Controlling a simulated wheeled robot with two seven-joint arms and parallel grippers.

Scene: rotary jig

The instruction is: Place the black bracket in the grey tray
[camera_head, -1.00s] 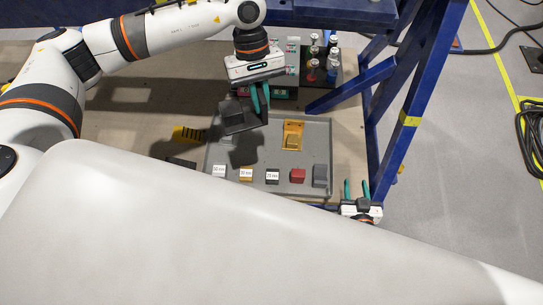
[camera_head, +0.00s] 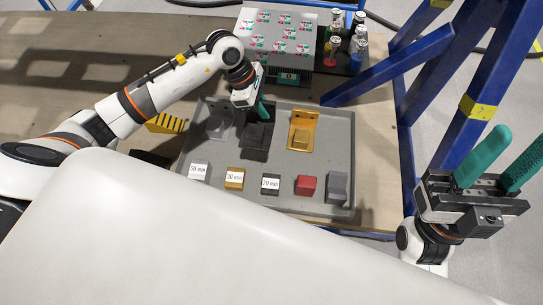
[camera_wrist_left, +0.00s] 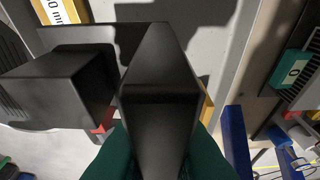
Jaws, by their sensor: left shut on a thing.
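The black bracket (camera_head: 256,139) is at the upper middle of the grey tray (camera_head: 330,160), between a grey bracket and a gold bracket. My left gripper (camera_head: 262,108) is shut on its upright plate from above. In the left wrist view the black bracket (camera_wrist_left: 162,85) fills the middle, its plate between the green fingers (camera_wrist_left: 160,150). I cannot tell whether its underside touches the tray floor. My right gripper (camera_head: 518,150) is open and empty, off the right side of the table.
The grey bracket (camera_head: 217,123) and gold bracket (camera_head: 302,130) stand close on either side. A front row in the tray holds labelled blocks, a red block (camera_head: 306,186) and a dark grey block (camera_head: 337,187). A blue frame (camera_head: 400,62) rises at the right. Small bottles (camera_head: 334,50) stand behind.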

